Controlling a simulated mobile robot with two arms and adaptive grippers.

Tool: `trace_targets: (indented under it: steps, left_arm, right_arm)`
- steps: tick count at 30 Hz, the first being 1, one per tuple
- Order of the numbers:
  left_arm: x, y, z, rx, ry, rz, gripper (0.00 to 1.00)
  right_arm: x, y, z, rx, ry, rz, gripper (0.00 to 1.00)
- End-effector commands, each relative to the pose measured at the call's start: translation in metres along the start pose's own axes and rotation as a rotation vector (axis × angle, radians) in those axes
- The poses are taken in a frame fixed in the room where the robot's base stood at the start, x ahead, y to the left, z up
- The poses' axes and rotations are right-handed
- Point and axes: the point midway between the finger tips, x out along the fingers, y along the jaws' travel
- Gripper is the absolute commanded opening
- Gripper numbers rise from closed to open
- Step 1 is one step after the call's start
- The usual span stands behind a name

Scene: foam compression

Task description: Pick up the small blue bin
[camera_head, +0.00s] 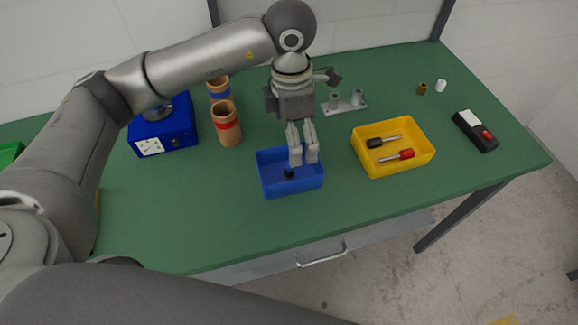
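The small blue bin (272,186) stands upright on the green workbench, near the middle. A small black object (289,172) shows inside it. My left gripper (304,160) points down at the bin, with its fingers overlapping the back right part of the bin in the picture. The two fingers are close together with a narrow gap between them. They hide part of the bin's back rim, and I cannot tell whether they touch or pinch a wall. My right gripper is out of view.
A yellow bin (415,164) with two tools stands right of the blue bin. Two tan cylinders (229,132) and a blue box (178,128) stand to the left. A metal fixture (345,106) lies behind. The bench (225,225) is clear in front of the blue bin.

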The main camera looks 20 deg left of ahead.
Motion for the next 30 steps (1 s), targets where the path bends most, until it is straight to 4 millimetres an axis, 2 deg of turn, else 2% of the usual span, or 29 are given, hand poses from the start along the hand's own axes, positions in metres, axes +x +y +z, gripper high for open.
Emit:
trace_targets:
  steps: [2,5,12,17,23,27,30]
  left_arm:
    - [-0.001,0.009,-0.008,-0.012,0.034,0.035,1.00]
    - [0.008,0.012,-0.011,-0.016,0.048,0.043,1.00]
    - [0.044,0.013,-0.012,-0.015,0.045,0.041,1.00]
    - [0.054,0.013,-0.012,-0.013,0.043,0.041,1.00]
    - [0.079,0.010,-0.016,-0.014,0.046,0.038,1.00]
    - [0.098,0.011,-0.016,-0.013,0.043,0.038,1.00]
    - [0.104,0.012,-0.016,-0.013,0.042,0.041,1.00]
  right_arm:
    - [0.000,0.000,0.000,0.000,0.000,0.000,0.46]
    - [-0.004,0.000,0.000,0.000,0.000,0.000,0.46]
    - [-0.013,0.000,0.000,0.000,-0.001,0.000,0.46]
    - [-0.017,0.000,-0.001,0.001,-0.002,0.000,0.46]
    - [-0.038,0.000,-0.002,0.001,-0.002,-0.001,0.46]
    - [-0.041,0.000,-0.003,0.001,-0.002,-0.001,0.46]
    - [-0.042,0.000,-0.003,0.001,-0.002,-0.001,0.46]
